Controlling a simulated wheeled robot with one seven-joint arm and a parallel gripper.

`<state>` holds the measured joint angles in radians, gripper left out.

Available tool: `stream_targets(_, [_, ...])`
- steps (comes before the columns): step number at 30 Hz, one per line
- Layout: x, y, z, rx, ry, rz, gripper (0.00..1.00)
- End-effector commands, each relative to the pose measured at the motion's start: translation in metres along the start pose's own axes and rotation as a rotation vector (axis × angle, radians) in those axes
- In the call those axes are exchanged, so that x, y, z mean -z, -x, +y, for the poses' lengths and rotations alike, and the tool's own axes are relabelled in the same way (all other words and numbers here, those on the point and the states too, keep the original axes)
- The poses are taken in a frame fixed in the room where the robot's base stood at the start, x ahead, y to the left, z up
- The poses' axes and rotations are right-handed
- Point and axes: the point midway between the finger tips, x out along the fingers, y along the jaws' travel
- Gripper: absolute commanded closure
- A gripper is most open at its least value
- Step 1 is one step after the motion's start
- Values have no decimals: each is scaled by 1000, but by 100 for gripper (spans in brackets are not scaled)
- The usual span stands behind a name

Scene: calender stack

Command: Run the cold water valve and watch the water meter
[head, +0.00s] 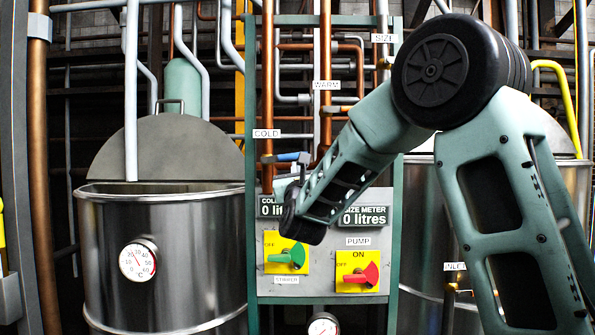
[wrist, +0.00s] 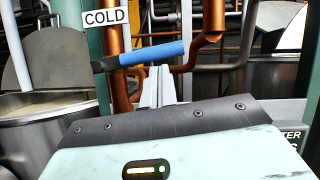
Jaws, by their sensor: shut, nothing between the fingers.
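The cold water valve has a blue lever handle (head: 288,157) on a copper pipe under the COLD label (head: 267,133). In the wrist view the blue handle (wrist: 152,54) lies roughly level, across the tips of my gripper (wrist: 160,84). My gripper is shut and empty, pointing at the handle; I cannot tell whether it touches. The cold water meter (head: 269,206) is partly hidden by my wrist; a 0 and part of "litres" show. The size meter (head: 363,215) beside it reads 0 litres.
Below the meters are a green-handled stirrer switch (head: 287,255) and a red-handled pump switch (head: 358,272). A steel tank with a thermometer (head: 138,260) stands left, another tank (head: 420,240) right. Copper pipes (head: 326,90) rise close around the valve.

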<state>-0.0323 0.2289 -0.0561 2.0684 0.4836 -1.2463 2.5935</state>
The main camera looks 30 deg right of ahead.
Motion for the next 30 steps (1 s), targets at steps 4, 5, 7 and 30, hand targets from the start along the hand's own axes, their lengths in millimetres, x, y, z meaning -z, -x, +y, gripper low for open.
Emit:
stream_targets(4, [0,0,0,0,0,0,100])
stream_targets(5, [0,0,0,0,1,-1,100])
stream_targets(7, [1,1,0,-1,2,-1,100])
stream_targets(30, [-4,-1,-2,-31,64,-3,100])
